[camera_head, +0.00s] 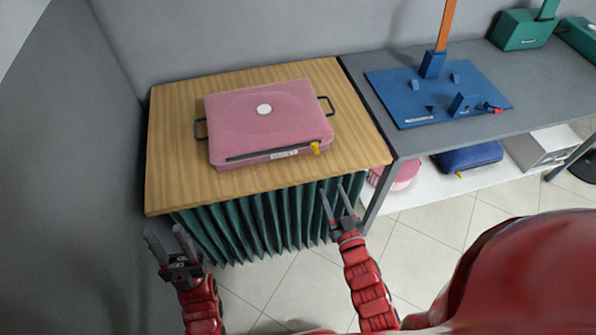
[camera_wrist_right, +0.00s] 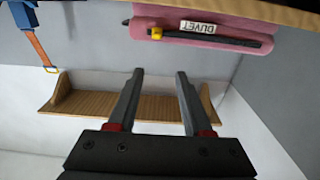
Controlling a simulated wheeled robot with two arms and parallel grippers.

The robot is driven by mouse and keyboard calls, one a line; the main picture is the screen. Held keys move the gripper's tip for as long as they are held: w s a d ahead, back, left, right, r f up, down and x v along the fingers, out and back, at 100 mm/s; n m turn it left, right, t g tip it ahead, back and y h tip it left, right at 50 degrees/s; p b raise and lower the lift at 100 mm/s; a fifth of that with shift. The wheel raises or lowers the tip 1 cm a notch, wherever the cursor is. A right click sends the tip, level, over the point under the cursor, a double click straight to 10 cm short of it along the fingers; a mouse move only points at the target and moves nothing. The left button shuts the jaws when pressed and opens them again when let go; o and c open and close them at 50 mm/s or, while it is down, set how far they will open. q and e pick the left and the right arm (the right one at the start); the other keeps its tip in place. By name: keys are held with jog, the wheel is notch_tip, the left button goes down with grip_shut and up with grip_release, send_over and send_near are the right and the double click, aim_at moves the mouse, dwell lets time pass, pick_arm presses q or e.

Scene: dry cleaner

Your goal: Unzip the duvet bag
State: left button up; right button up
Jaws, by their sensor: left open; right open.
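The pink duvet bag (camera_head: 262,110) lies flat on the wooden table. Its dark zipper runs along the front side, with the yellow pull (camera_head: 315,147) at the right end beside a white label (camera_head: 284,154). The bag's front with the "DUVET" label (camera_wrist_right: 197,27) and the yellow pull (camera_wrist_right: 156,33) also show in the right wrist view. My right gripper (camera_head: 336,190) is open and empty, in front of the table's front edge, apart from the pull. My left gripper (camera_head: 166,236) is open and empty, at the table's front left, away from the bag.
The wooden table (camera_head: 175,180) has a green pleated curtain (camera_head: 262,222) below it. A grey bench (camera_head: 480,140) at right carries a blue board (camera_head: 405,95). A blue bag (camera_head: 470,156) and a pink round item (camera_head: 404,175) sit on the lower shelf. A grey wall (camera_head: 60,170) stands close at left.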

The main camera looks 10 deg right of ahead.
jog(key=p, duration=0.1)
send_near(318, 153)
jog(key=w+p, duration=0.1)
jog(key=w, duration=0.2)
jog(key=w+p, duration=0.1)
jog(key=w, duration=0.2)
jog(key=w+p, duration=0.1)
jog(key=w, duration=0.2)
jog(key=shift+w+a+r, duration=0.25)
jog(key=shift+w+r, duration=0.05)
jog(key=shift+r, duration=0.1)
jog(key=shift+w+f+p, duration=0.1)
jog(key=shift+w+p, duration=0.25)
jog(key=shift+w, duration=0.5)
grip_shut()
